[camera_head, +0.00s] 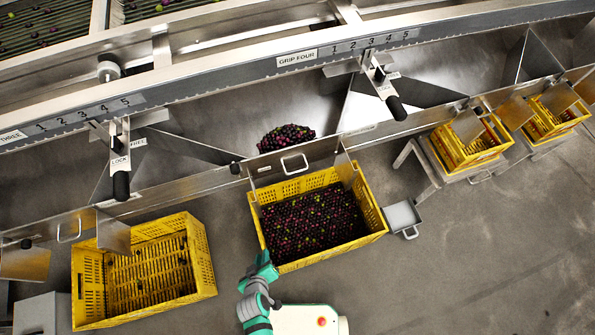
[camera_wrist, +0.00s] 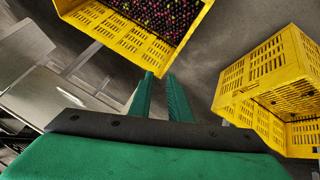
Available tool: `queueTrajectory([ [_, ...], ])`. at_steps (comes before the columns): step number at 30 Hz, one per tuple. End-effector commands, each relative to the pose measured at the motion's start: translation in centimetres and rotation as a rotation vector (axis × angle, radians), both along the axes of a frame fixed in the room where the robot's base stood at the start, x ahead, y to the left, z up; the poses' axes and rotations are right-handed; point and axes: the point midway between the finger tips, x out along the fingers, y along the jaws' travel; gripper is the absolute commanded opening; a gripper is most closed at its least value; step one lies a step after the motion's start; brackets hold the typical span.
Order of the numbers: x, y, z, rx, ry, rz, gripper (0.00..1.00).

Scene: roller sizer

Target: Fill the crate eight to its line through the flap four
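No crate number is readable. The middle yellow crate (camera_head: 378,222) holds a broad layer of dark purple, red and green olive-like fruit; no fill line can be made out. It also shows at the top of the wrist view (camera_wrist: 150,48). Above it, a metal flap with a handle (camera_head: 293,163) closes a chute near the GRIP FOUR label (camera_head: 297,58). A fruit heap (camera_head: 285,137) lies behind it. A black-handled lever (camera_head: 380,85) stands upper right beside scale 1 to 5. My gripper (camera_wrist: 160,76) is open and empty, near the crate's front edge.
A second lever (camera_head: 121,160) is at left. A small grey tray (camera_head: 402,217) sits beside the middle crate. Floor at lower right is clear.

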Motion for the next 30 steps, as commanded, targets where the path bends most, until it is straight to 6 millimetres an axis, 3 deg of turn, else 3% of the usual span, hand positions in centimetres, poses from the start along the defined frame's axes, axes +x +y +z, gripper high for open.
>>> queueTrajectory([
  [3,2.6,0.9,-3.4,-0.156,0.068,0.073,0.17],
  [6,4.8,0.9,-5.4,-0.3,0.114,0.12,0.17],
  [12,10.6,-0.3,-6.2,-0.622,0.167,0.175,0.17],
  [17,16.2,-1.9,-3.9,-0.9,0.17,0.166,0.17],
  [22,21.6,-3.3,0.7,-1.162,0.144,0.104,0.17],
  [27,24.7,-4.0,4.7,-1.325,0.118,0.036,0.17],
  [30,25.5,-4.1,5.9,-1.37,0.108,0.013,0.17],
])
